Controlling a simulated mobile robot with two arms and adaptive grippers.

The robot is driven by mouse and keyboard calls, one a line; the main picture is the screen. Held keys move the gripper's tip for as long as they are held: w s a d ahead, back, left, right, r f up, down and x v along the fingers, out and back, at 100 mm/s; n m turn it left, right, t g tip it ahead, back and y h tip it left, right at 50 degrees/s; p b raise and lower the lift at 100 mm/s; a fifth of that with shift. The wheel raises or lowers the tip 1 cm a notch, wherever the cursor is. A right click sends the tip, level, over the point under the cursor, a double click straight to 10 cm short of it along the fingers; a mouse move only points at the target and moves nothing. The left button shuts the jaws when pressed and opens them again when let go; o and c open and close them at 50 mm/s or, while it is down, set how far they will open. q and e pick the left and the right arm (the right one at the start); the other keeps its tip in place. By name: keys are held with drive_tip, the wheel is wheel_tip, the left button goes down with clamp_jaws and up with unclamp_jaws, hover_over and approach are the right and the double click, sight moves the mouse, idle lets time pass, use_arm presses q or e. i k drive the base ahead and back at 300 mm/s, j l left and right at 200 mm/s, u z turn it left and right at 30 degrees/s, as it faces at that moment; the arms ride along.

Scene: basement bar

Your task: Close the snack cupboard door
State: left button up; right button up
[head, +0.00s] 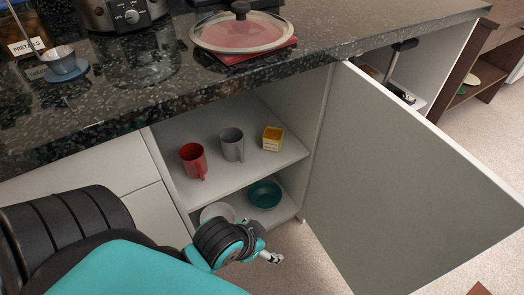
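The cupboard door (405,185) is a flat grey-white panel in the head view. It stands wide open, hinged at the right side of the cupboard (235,180) and swung out to the right. My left gripper (272,257) is low in front of the cupboard opening, left of the door and apart from it in the picture. It is small and partly turned away, so its finger opening is unclear. My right gripper is not in view.
A red mug (193,160), a grey mug (232,145) and a yellow box (272,139) stand on the upper shelf. A teal bowl (264,194) and a pale dish (217,212) are below. A dark speckled counter (150,100) overhangs the cupboard. Carpet (310,262) shows beside the door.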

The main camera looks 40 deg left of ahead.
sight(397, 205)
drive_tip(key=l+u, duration=0.5)
drive_tip(key=i+l+u, duration=0.2)
drive_tip(key=l+u, duration=0.3)
drive_tip(key=l, duration=0.15)
drive_tip(key=l+u, duration=1)
drive_tip(key=l, duration=0.35)
drive_tip(key=k+l+u, duration=0.15)
drive_tip(key=l+u, duration=0.35)
drive_tip(key=k+l+u, duration=0.35)
drive_tip(key=k+l, duration=0.15)
drive_tip(key=l, duration=0.1)
